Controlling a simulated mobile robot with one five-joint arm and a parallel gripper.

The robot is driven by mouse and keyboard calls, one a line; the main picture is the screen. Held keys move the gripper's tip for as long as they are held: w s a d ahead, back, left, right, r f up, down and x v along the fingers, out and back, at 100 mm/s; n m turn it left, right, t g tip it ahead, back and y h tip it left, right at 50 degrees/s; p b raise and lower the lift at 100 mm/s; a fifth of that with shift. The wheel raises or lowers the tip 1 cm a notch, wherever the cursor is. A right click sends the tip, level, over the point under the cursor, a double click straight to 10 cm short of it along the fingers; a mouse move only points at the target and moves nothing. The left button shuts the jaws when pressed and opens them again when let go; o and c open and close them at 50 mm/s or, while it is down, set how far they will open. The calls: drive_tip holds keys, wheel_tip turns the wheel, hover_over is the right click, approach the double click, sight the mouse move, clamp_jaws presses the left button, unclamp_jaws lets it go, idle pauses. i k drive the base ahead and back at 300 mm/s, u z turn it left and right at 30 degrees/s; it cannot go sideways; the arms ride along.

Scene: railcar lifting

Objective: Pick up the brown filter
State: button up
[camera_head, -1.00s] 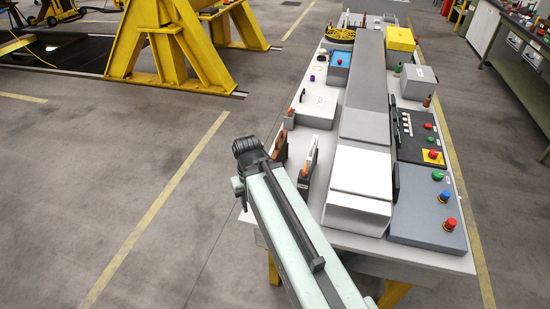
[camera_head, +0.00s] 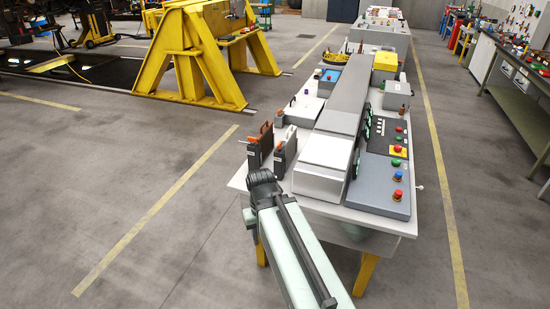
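The holders stand on a white table (camera_head: 235,182) with a long grey box (camera_head: 339,110) down its middle. A dark control panel (camera_head: 377,184) with coloured buttons is on the right. A yellow steel stand (camera_head: 200,60) is at the back left. The floor left of the table is clear.

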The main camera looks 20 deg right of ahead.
sight(265, 139)
drive_tip(key=k, duration=0.15)
drive_tip(key=z, duration=0.25)
drive_tip(key=i, duration=1)
drive_tip(key=z, duration=0.05)
drive_tip(key=k, duration=1.3)
drive_tip(key=u, duration=0.6)
drive_tip(key=i, duration=1.1)
drive_tip(key=u, duration=0.75)
drive_tip(key=i, duration=1.45)
drive_tip(key=z, duration=0.45)
drive_tip(key=i, duration=0.7)
drive_tip(key=z, duration=0.7)
